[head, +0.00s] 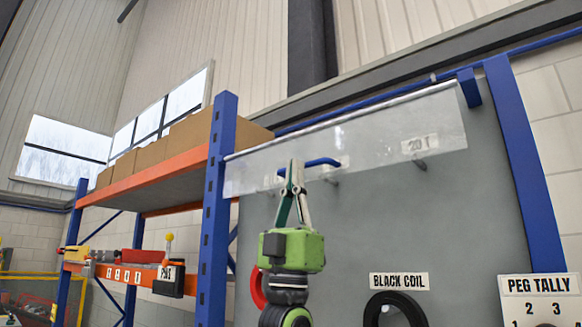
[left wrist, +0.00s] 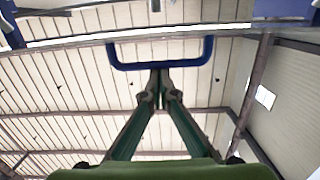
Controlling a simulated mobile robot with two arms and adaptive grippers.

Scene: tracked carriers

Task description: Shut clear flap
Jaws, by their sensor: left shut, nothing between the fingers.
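The clear flap (head: 385,130) is a long see-through panel along the top of the grey board, with a pale bar along its upper edge. How far it tilts out from the board is hard to tell. A blue handle (head: 322,162) shows at the flap, and in the left wrist view it is a wide blue bracket (left wrist: 205,55). My left gripper (head: 293,166) points up, fingers together and empty, in front of the flap beside the handle. In the left wrist view its fingertips (left wrist: 160,78) overlap the handle's lower bar; contact cannot be told. My right gripper is out of view.
The grey board (head: 450,220) carries a black coil (head: 378,308) under a BLACK COIL label, and a red ring (head: 257,288) partly behind my arm. A blue and orange shelf rack (head: 215,190) with cardboard boxes stands at left. A PEG TALLY sign (head: 541,284) is at right.

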